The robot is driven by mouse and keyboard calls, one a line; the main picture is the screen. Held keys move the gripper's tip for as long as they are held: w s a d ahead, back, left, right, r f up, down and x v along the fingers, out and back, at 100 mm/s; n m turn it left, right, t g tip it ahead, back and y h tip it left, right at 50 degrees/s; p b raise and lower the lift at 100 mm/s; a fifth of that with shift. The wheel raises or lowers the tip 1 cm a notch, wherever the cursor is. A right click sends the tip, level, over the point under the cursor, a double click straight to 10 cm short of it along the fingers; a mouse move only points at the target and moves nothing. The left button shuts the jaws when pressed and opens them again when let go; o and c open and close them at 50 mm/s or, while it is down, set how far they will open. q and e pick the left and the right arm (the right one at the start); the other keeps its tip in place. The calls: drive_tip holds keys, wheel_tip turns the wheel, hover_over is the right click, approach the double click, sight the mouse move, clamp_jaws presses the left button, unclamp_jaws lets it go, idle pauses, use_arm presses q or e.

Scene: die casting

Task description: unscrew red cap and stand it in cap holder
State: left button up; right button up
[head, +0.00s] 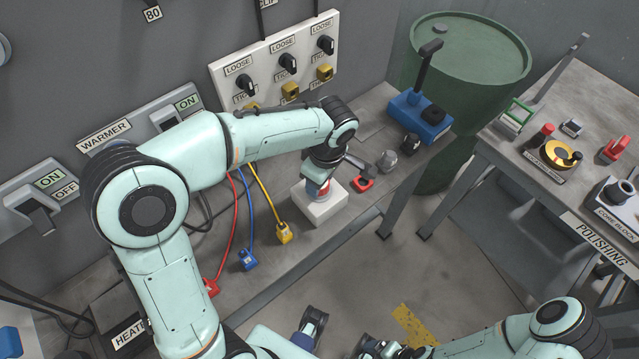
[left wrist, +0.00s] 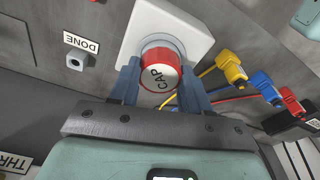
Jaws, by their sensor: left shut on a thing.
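The red cap (head: 319,190) has a white top face marked CAP (left wrist: 158,78). It sits at the middle of a white block (head: 322,211) on the bench; the block also shows in the left wrist view (left wrist: 184,29). My left gripper (left wrist: 160,80) points down at the block, with its fingers on opposite sides of the cap, shut on it. I cannot tell whether the cap is still threaded to the block. I cannot identify the cap holder with certainty. My right arm (head: 560,312) is low at the right; its gripper's jaws are not clear.
A red piece (head: 362,184) and a grey knob (head: 387,160) lie close to the right of the block. A blue box with a handle (head: 418,115) stands farther right. Red, blue and yellow plugs (head: 284,232) with cables lie left of the block. A wall panel (head: 282,62) stands behind.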

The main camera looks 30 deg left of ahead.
use_arm(q)
drive_tip(key=shift+n, duration=1.5)
drive_tip(key=shift+n+g, duration=0.3)
drive_tip(key=shift+n, duration=0.6)
drive_tip(key=n, duration=0.4)
drive_tip(key=shift+w+r+p, duration=0.1)
drive_tip(key=shift+r+p, duration=0.25)
drive_tip(key=shift+r, duration=0.4)
drive_tip(key=shift+r+p, duration=0.75)
drive_tip(key=shift+r, duration=0.25)
